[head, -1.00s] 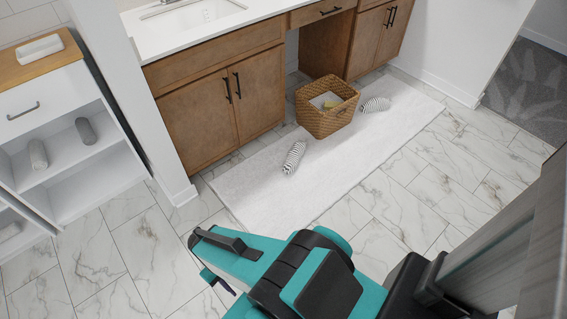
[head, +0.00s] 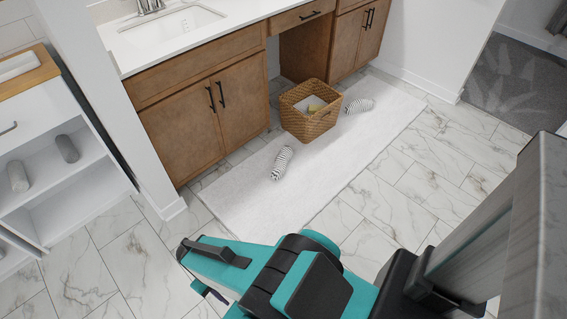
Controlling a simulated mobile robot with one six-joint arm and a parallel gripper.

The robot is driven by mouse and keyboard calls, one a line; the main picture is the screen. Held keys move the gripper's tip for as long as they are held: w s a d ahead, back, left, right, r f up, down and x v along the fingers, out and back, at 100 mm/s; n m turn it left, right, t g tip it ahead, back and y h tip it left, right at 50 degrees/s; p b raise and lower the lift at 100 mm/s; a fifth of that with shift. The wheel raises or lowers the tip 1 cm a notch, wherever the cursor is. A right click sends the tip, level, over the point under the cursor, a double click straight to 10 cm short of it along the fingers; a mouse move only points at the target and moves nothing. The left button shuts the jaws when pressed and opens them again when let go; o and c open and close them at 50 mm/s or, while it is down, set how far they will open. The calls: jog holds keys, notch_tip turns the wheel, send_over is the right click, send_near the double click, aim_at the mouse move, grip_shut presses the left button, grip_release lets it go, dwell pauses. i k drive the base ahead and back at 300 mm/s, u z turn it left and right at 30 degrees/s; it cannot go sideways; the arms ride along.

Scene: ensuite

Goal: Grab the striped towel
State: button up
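Two rolled striped towels, black and white, lie on the white rug. One striped towel (head: 282,162) lies near the rug's middle, in front of the wicker basket and to its left. The other striped towel (head: 359,106) lies just right of the basket, close to it. My arm reaches in from the bottom of the head view, well short of both towels. My gripper's fingers are not clearly seen; they are hidden by the arm or out of the picture.
Wooden vanity cabinets (head: 187,127) stand behind. A white shelf unit (head: 85,195) at left holds grey rolls. Marble floor (head: 392,216) is clear around the rug.

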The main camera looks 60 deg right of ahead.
aim_at(285, 157)
jog(key=z, duration=0.2)
jog(key=i, duration=0.95)
jog(key=u, duration=0.3)
